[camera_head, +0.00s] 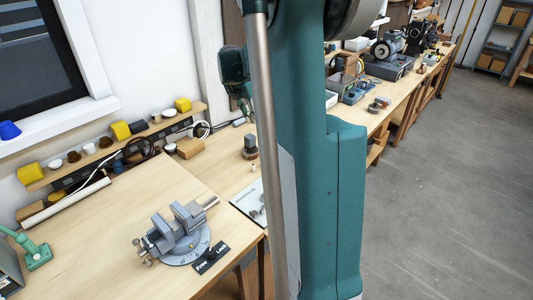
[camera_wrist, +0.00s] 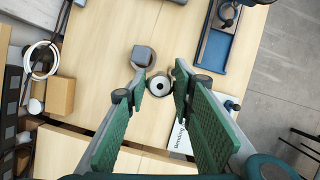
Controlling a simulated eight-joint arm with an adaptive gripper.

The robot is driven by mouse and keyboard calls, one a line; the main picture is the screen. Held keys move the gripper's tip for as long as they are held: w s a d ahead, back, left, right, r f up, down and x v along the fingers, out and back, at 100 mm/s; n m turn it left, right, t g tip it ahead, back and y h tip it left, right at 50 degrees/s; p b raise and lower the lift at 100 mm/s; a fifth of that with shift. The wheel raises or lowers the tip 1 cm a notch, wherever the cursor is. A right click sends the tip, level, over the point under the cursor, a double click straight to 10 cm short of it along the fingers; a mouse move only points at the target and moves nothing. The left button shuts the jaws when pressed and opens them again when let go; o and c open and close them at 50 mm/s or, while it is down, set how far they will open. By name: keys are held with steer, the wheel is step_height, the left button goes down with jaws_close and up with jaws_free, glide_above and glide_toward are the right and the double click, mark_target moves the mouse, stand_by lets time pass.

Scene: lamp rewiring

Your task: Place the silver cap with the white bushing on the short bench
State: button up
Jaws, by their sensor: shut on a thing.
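My gripper (camera_wrist: 160,85) is shut on the silver cap (camera_wrist: 159,86), a small round piece with a pale ring and a dark centre, between the fingertips in the wrist view. The cap appears above a light wooden bench top (camera_wrist: 108,62); the height is hard to judge. I cannot make out the white bushing apart from the cap's pale ring. In the head view my gripper (camera_head: 244,98) is partly hidden behind my arm, and the cap is not clear there. The same wooden top (camera_head: 215,163) shows below it.
A grey block on a round brown base (camera_head: 250,147) stands near the gripper, with a small white piece (camera_head: 253,168) beside it. A printed card (camera_head: 246,203) lies in front. A vise (camera_head: 178,236) stands on the nearer bench. A blue tray (camera_wrist: 212,52) lies at upper right.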

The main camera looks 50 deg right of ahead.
glide_above(275, 157)
steer(key=a, duration=0.1)
step_height(275, 157, down, 16)
steer(key=shift+s+a+r, duration=0.15)
steer(key=shift+s+a, duration=0.05)
steer(key=shift+s, duration=0.1)
steer(key=shift+f, duration=3.15)
steer(key=shift+f, duration=0.1)
steer(key=shift+f, duration=1.75)
steer(key=shift+f+b, duration=0.15)
steer(key=shift+b, duration=0.25)
